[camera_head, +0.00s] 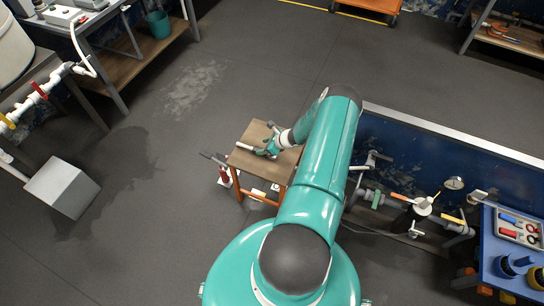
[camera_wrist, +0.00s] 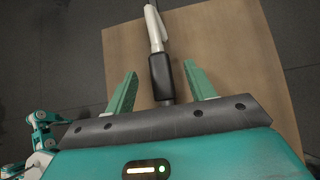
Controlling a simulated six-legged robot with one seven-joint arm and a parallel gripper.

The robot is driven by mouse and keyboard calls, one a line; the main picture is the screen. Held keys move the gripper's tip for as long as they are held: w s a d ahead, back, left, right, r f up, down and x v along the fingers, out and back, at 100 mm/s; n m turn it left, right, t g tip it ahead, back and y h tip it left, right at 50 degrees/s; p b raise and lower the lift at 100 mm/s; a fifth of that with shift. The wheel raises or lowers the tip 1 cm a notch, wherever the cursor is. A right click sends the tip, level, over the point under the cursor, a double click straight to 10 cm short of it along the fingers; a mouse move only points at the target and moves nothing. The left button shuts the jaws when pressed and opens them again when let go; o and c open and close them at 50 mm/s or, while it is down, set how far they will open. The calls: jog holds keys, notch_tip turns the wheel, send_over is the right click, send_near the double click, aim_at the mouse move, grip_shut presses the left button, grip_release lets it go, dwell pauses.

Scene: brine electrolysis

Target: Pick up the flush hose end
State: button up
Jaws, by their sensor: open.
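The flush hose end lies on a small wooden stand. In the wrist view the hose end (camera_wrist: 163,75) has a dark grip sleeve and a white part beyond it. My gripper (camera_wrist: 159,70) is open, with one green finger on each side of the dark sleeve; neither finger visibly touches it. In the head view my gripper (camera_head: 268,149) is low over the stand, and a pale piece of the hose end (camera_head: 244,147) shows to its left. The near part of the hose end is hidden behind my gripper body in the wrist view.
The wooden stand top (camera_head: 243,162) is small, and its bare board (camera_wrist: 235,45) shows around the hose end. A red and white item (camera_head: 224,176) is beside the stand. Pipes with valves (camera_head: 385,200) run at the right. A grey box (camera_head: 62,188) sits left; floor between is clear.

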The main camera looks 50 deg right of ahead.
aim_at(258, 149)
jog(key=x, duration=0.5)
jog(key=shift+a+f, duration=0.15)
jog(key=shift+f, duration=0.15)
jog(key=c, duration=1.1)
jog(key=shift+r, duration=0.1)
